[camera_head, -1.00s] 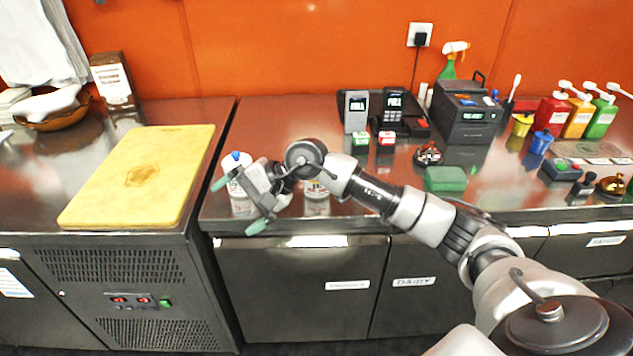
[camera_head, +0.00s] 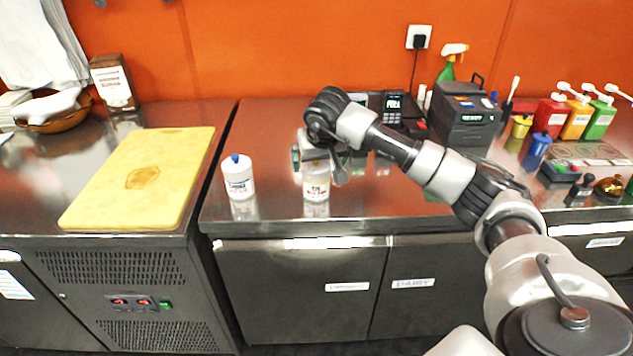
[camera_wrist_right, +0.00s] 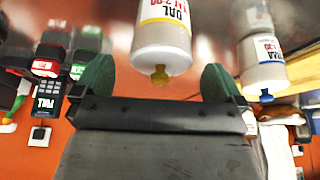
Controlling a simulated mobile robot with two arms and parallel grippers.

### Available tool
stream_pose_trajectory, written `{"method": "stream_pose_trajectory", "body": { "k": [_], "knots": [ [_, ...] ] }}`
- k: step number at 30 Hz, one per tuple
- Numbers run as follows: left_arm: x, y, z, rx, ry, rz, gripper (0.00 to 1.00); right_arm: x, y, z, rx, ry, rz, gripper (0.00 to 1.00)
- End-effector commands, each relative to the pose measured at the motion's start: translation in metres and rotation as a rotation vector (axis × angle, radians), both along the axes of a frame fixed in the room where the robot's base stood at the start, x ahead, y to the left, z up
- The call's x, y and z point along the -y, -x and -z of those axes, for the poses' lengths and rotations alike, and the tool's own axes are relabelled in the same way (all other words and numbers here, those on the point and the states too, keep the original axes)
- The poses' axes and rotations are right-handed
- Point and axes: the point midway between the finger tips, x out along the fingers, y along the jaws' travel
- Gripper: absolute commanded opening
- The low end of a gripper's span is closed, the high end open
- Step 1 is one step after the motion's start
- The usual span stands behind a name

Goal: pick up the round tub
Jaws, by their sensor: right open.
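My right gripper (camera_head: 318,166) is open and points down over a white labelled bottle (camera_head: 316,187) on the steel counter. In the right wrist view this bottle (camera_wrist_right: 162,45) has a yellow cap that shows between the green fingertips (camera_wrist_right: 158,80); I cannot tell whether they touch it. A second white bottle (camera_head: 238,180) with a blue cap stands to the left; it also shows in the right wrist view (camera_wrist_right: 262,62). I cannot tell which thing is the round tub. My left gripper is not in view.
A yellow cutting board (camera_head: 140,180) lies on the left counter. A black printer (camera_head: 465,112), a yellow pot (camera_head: 521,126), a blue pot (camera_head: 539,144) and pump bottles (camera_head: 578,118) stand to the right. The counter's front strip is bare.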

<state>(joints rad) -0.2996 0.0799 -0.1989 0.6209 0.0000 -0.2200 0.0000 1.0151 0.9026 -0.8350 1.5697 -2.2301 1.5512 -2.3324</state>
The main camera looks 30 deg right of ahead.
Motion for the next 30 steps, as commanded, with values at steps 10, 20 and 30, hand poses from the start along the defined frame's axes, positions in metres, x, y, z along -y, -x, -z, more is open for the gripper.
{"method": "stream_pose_trajectory", "body": {
  "k": [10, 20, 30],
  "knots": [
    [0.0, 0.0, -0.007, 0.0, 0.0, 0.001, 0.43, 0.005, -0.018, 0.033, 0.001, -0.002, 0.0, 1.0],
    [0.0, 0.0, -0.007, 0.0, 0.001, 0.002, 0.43, 0.005, -0.017, 0.033, 0.001, -0.002, 0.0, 0.79],
    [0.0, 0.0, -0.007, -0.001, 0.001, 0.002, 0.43, 0.005, -0.018, 0.032, 0.003, -0.002, 0.0, 0.42]
  ]
}}
